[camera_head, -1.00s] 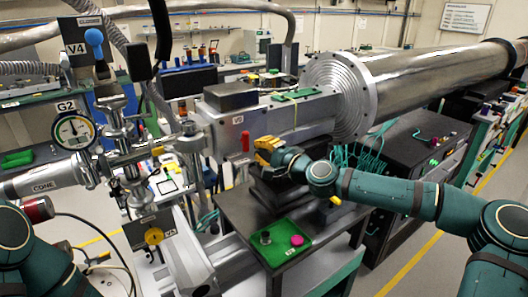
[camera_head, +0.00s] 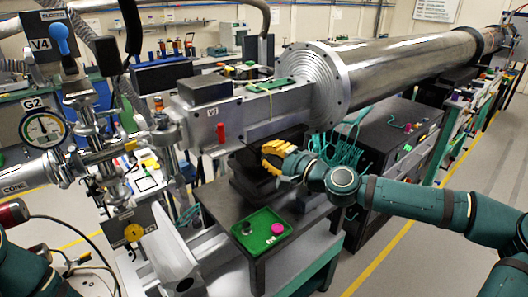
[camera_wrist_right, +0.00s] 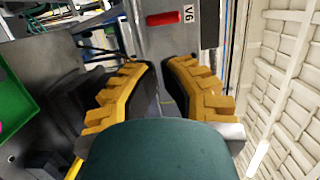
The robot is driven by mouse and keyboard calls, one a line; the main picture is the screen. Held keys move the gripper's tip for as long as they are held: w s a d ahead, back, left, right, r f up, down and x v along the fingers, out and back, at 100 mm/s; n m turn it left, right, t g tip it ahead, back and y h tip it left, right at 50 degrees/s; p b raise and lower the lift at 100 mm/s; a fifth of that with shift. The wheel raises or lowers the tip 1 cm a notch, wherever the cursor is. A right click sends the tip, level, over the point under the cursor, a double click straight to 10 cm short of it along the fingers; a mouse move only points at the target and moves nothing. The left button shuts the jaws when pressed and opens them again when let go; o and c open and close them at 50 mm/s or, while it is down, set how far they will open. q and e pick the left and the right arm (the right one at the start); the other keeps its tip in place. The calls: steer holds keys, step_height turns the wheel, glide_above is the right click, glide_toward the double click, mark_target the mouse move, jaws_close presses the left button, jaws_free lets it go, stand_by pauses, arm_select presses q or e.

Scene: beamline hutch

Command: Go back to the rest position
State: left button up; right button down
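My right gripper (camera_head: 270,158), with yellow padded fingers, is in front of the grey V6 box, to the right of and below its red handle (camera_head: 221,132). In the right wrist view the two fingers (camera_wrist_right: 163,75) stand apart with nothing between them, so it is open and empty. The red handle (camera_wrist_right: 164,18) shows beyond the fingertips, apart from them. My right arm (camera_head: 420,205) reaches in from the right edge. Part of my left arm (camera_head: 30,265) shows at the lower left; its gripper is outside the view.
A green tray (camera_head: 277,244) with a magenta knob (camera_head: 278,229) and a dark piece stands on a dark table below my right gripper. A large steel tube (camera_head: 410,65) runs behind the arm. The G2 gauge (camera_head: 42,130) and valve pipework fill the left. Floor is open at lower right.

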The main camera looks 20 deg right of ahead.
stand_by(0.4)
steer(key=s+a+f+n+g, duration=0.2)
steer(key=s+a+f+g, duration=0.2)
steer(key=a+f, duration=0.6)
steer(key=s+a+f+n+g, duration=0.35)
steer(key=a+f, duration=0.35)
steer(key=f, duration=0.7)
steer(key=s+f+n+g+h, duration=0.2)
steer(key=s+f+g, duration=0.2)
steer(key=s+f, duration=0.55)
steer(key=s+d+f+n+g+h, duration=0.2)
steer(key=s+d+f+h, duration=0.1)
steer(key=s+d+f, duration=0.2)
steer(key=shift+s+d+f+h, duration=0.4)
steer(key=shift+d+f, duration=0.15)
steer(key=shift+d, duration=0.1)
